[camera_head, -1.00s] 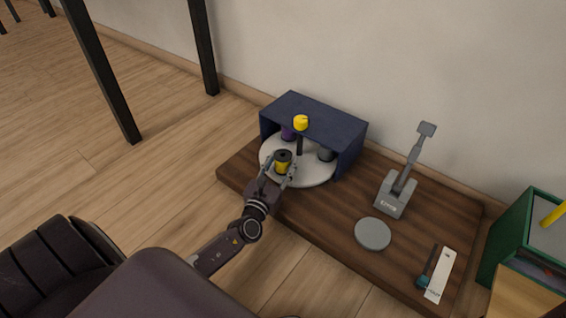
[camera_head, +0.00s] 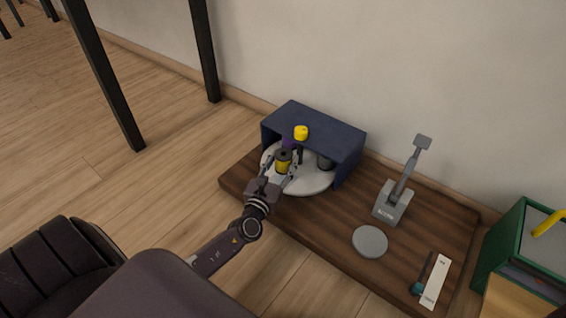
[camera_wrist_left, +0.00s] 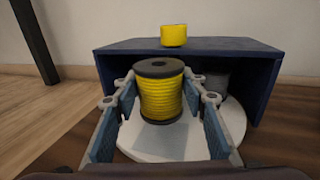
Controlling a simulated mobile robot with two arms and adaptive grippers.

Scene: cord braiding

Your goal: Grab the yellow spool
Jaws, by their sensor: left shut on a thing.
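The yellow spool (camera_head: 283,163), with dark end flanges, is between the fingers of my left gripper (camera_head: 281,168). In the left wrist view the yellow spool (camera_wrist_left: 160,95) stands upright over the white turntable (camera_wrist_left: 230,125), with a finger of the left gripper (camera_wrist_left: 160,103) on each side. The gripper is shut on it. I cannot tell whether the spool's bottom touches the turntable. My right gripper is not in view.
A dark blue open-front box (camera_head: 318,122) covers the back of the turntable, with a yellow knob (camera_head: 301,132) above. A purple spool (camera_head: 288,143) and a grey spool (camera_head: 325,163) sit behind. A grey lever device (camera_head: 392,203) and disc (camera_head: 370,241) lie right on the wooden board (camera_head: 330,225).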

